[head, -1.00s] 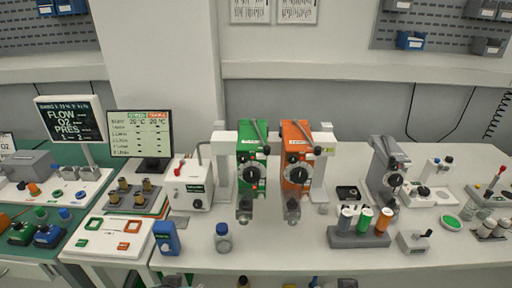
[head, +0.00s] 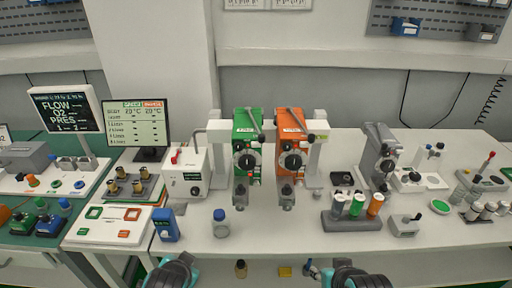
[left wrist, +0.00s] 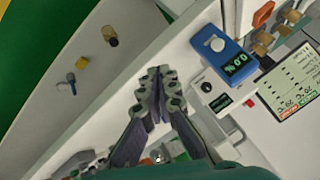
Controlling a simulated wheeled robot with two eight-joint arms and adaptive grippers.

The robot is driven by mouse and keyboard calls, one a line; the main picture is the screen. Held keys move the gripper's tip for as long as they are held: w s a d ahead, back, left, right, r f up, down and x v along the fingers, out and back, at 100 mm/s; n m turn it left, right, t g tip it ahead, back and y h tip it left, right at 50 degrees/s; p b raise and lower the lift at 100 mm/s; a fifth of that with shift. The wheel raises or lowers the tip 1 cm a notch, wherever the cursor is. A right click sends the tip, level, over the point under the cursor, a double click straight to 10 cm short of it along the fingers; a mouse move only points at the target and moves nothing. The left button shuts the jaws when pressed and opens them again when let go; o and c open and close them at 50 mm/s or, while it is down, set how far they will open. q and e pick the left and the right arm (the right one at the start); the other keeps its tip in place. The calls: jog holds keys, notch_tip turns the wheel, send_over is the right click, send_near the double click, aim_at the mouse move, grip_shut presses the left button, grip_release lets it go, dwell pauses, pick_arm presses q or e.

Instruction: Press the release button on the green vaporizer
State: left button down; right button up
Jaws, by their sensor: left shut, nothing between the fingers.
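The green vaporizer (head: 246,160) stands upright on the white mount in the middle of the counter in the head view, with a black dial on its front. Its release button is too small to make out clearly. The orange vaporizer (head: 290,160) stands close beside it on the right. My left gripper (left wrist: 152,75) shows in the left wrist view, shut and empty, near the counter's front edge. The green vaporizer cannot be clearly identified in the left wrist view.
A blue meter (head: 166,225) and a blue-capped bottle (head: 220,222) stand near the front edge. A white box with a red knob (head: 188,172) is left of the vaporizers. A cylinder holder (head: 350,225) stands at the right. Small items lie on the lower shelf.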

aim_at(256, 146)
pick_arm(q)
jog(key=w+d+r+m+t+y+p, duration=0.2)
jog(key=w+d+r+m+t+p, duration=0.55)
jog(key=m, duration=0.75)
jog(key=d+r+m+t+h+p, duration=0.1)
jog(key=d+r+m+t+h, duration=0.2)
jog(key=d+r+m, duration=0.8)
jog(key=r+m, duration=0.1)
jog(key=m, duration=0.3)
jog(key=shift+s+m+h, duration=0.25)
jog(key=shift+m+h, duration=0.05)
jog(key=shift+w, duration=0.15)
jog(key=w, duration=0.6)
jog(key=w+b, duration=0.1)
jog(key=w, duration=0.5)
jog(key=shift+w+r, duration=0.2)
jog(key=shift+w, duration=0.15)
jog(key=shift+w+r+b, duration=0.1)
jog(key=shift+w+b, duration=0.2)
jog(key=shift+w, duration=0.25)
